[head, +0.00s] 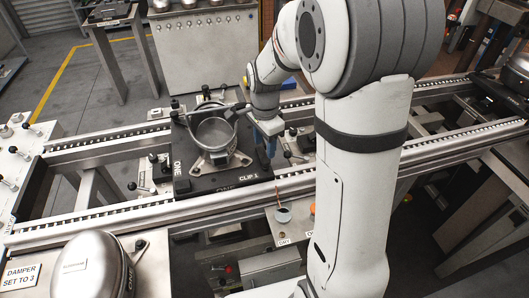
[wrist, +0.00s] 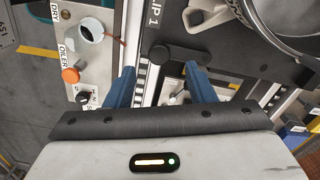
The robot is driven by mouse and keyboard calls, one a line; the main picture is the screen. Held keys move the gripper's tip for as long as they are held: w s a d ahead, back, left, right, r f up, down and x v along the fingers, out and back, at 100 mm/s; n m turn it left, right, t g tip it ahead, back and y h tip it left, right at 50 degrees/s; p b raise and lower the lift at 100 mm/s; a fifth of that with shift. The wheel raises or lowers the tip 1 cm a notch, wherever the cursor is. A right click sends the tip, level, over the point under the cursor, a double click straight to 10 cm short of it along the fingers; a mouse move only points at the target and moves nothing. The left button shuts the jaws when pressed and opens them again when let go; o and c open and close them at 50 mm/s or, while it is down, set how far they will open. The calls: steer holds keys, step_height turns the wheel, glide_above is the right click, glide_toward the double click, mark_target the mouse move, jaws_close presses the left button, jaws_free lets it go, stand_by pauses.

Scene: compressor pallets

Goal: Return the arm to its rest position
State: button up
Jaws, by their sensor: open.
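My arm (head: 350,190) rises large in the right half of the head view and bends over the conveyor. My gripper (head: 266,152) points down beside the right edge of a black pallet (head: 240,180). Part of it is hidden behind my own arm. In the wrist view its two blue fingers (wrist: 160,88) stand apart with nothing held between them. The pallet's edge and the rail show beyond the fingertips. An open metal compressor shell (head: 213,134) sits on the pallet, left of my gripper.
Conveyor rails (head: 110,213) run left to right under the pallet. A closed compressor dome (head: 88,268) stands at front left. A metal cabinet (head: 205,50) stands behind.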

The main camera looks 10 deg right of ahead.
steer(key=shift+r, duration=0.8)
steer(key=shift+s+r, duration=0.25)
steer(key=s+r+n+t, duration=0.1)
steer(key=s+r+n, duration=0.2)
steer(key=s+n, duration=0.4)
steer(key=s+r+n+t, duration=0.1)
steer(key=s+r+n, duration=0.2)
steer(key=s+n, duration=0.4)
steer(key=s+d, duration=0.1)
steer(key=s, duration=0.3)
steer(key=shift+s+r+t, duration=0.15)
steer(key=shift+r+t, duration=0.1)
steer(key=shift+t, duration=0.05)
steer(key=shift+c, duration=0.4)
